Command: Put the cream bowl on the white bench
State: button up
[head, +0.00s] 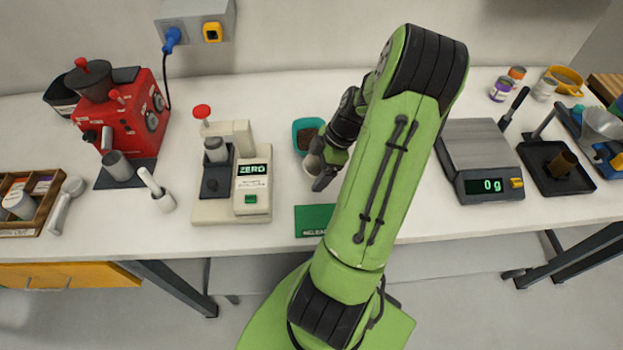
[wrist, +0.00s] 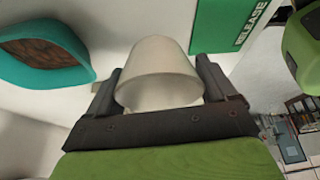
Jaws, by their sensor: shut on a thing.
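The cream bowl (wrist: 158,62) is between the two dark fingers of my gripper (wrist: 160,85) in the wrist view. The fingers press on its opposite sides. In the head view only a small pale part of the bowl (head: 311,168) shows, beside my gripper (head: 318,172), with the arm hiding much of that spot. The white bench (head: 285,92) runs across the head view, and the bowl is over its middle part. I cannot tell whether the bowl touches the bench top.
A teal bowl with brown contents (head: 300,141) stands just behind the cream bowl. A green RELEASE mat (head: 314,220) lies near the front edge. A beige ZERO machine (head: 252,188) is to the left, a scale (head: 480,150) to the right. Bare bench lies behind the teal bowl.

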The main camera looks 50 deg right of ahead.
aim_at(319, 174)
jog(key=f, duration=0.4)
jog(key=shift+w+a+f, duration=0.1)
jog(key=shift+w+f, duration=0.1)
jog(key=shift+w, duration=0.15)
jog(key=shift+f+b, duration=0.35)
jog(key=shift+b, duration=0.05)
jog(key=o, duration=0.9)
jog(key=shift+s, duration=0.1)
